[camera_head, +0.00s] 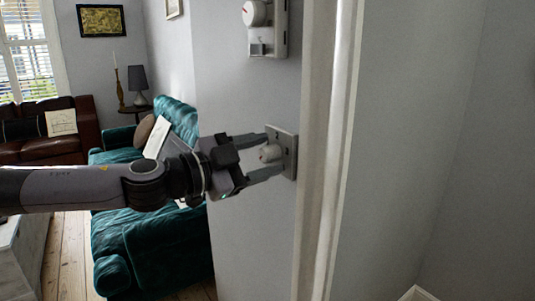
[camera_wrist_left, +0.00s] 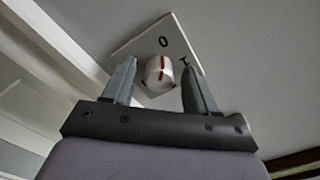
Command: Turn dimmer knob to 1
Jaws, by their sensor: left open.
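The dimmer knob (camera_head: 270,153) is a small white cylinder on a pale square wall plate (camera_head: 289,145). In the left wrist view the knob (camera_wrist_left: 158,74) has a red line across its face, roughly in line with the 0 on the plate (camera_wrist_left: 150,43). A 1 mark shows to the right of the 0, partly close to a fingertip. My left gripper (camera_head: 276,151) is open, with one finger on each side of the knob. In the left wrist view gaps show between the knob and both fingers. My right gripper is out of view.
Another white wall unit with a round dial (camera_head: 256,13) is higher on the same wall. A white door frame (camera_head: 335,150) stands just right of the plate. A teal sofa (camera_head: 150,240) is behind my arm, and a brown sofa (camera_head: 60,147) is farther left.

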